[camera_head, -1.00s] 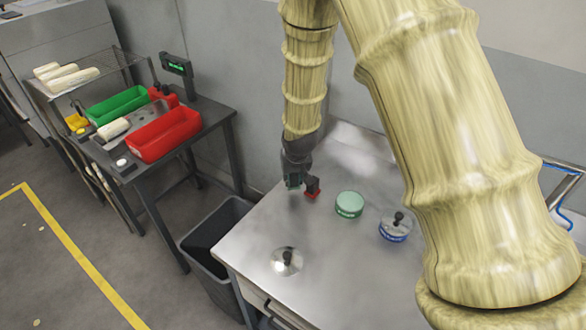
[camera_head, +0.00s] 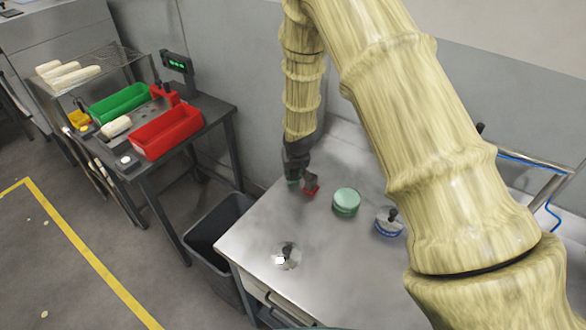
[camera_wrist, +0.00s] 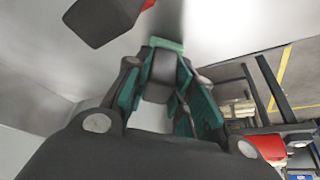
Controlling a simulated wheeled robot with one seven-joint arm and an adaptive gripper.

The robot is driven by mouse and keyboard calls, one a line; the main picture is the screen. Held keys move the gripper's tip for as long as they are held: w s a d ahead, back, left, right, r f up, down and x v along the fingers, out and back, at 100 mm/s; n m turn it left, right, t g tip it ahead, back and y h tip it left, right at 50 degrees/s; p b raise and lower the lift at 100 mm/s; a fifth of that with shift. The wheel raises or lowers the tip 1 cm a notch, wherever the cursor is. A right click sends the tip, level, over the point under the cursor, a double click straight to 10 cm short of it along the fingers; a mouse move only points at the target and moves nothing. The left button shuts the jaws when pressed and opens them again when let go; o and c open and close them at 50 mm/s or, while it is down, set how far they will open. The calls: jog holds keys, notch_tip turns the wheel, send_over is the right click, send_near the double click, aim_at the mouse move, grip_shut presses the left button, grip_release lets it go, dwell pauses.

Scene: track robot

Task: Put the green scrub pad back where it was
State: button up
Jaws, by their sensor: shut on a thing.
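My gripper (camera_head: 293,178) is low over the left back part of the steel worktop (camera_head: 255,230), pointing down. In the wrist view its dark fingers with teal sides close together at the tips. A small flat green piece, seemingly the green scrub pad (camera_wrist: 165,43), lies across the fingertips (camera_wrist: 162,60). It is mostly hidden in the head view, and I cannot tell whether it touches the worktop. Just right of the gripper is a dark-handled block with a red base (camera_head: 311,189); its dark part (camera_wrist: 105,20) looms close in the wrist view.
A green round container (camera_head: 346,203) and a blue-banded one with a black knob (camera_head: 389,224) stand to the right. A metal disc (camera_head: 285,257) lies near the front. A grey bin (camera_head: 215,240) stands left of the worktop. A side table holds red (camera_head: 168,133) and green (camera_head: 118,103) trays.

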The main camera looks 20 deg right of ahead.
jog(key=shift+f, duration=0.2)
jog(key=o, duration=0.9)
jog(key=shift+b+v, duration=1.85)
jog(key=shift+v, duration=4.35)
